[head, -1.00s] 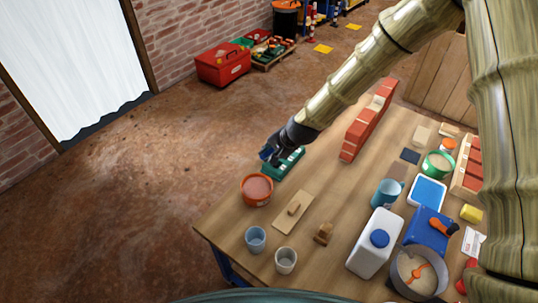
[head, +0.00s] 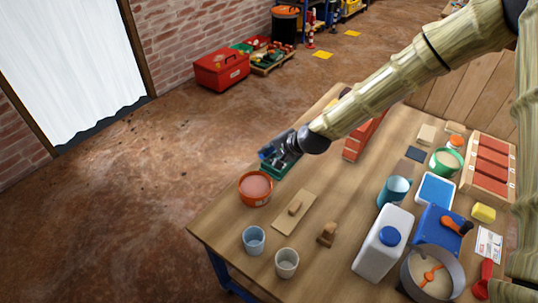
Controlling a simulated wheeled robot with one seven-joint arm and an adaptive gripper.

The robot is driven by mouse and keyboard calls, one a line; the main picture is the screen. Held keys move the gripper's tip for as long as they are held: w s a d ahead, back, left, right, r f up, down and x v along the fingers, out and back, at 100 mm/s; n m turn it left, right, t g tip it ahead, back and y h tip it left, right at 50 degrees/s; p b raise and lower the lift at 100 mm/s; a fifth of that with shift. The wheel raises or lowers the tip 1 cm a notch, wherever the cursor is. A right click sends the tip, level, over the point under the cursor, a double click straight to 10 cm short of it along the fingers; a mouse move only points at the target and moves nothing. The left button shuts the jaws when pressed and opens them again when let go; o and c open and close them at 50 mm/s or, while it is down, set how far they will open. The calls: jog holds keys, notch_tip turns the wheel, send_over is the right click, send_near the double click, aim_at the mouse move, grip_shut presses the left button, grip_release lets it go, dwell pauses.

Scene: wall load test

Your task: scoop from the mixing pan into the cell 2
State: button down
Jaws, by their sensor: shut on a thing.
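My gripper (head: 277,150) is at the far left edge of the table, just over a green mould (head: 274,171) that likely holds the cells. It hides most of the mould, so I cannot tell one cell from another. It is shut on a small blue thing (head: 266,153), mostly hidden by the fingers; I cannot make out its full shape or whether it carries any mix. A round grey metal pan (head: 459,277) at the lower right holds beige material and an orange tool; it looks like the mixing pan. An orange tub (head: 256,200) with pinkish content stands just in front of the mould.
A brick row (head: 357,142) stands right of my gripper. The table's middle is fairly clear.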

jog(key=shift+s+d+f+t+y+b, duration=0.15)
jog(key=shift+t+y+b, duration=0.4)
jog(key=shift+b, duration=1)
jog(key=shift+f+t+y+b, duration=0.3)
jog(key=shift+y+b, duration=0.35)
jog(key=shift+b, duration=0.85)
jog(key=shift+r+t+b, duration=0.25)
jog(key=shift+r+b, duration=0.05)
jog(key=shift+b, duration=0.3)
jog(key=shift+r, duration=0.1)
jog(key=shift+r+p, duration=1.55)
jog(key=shift+r, duration=0.35)
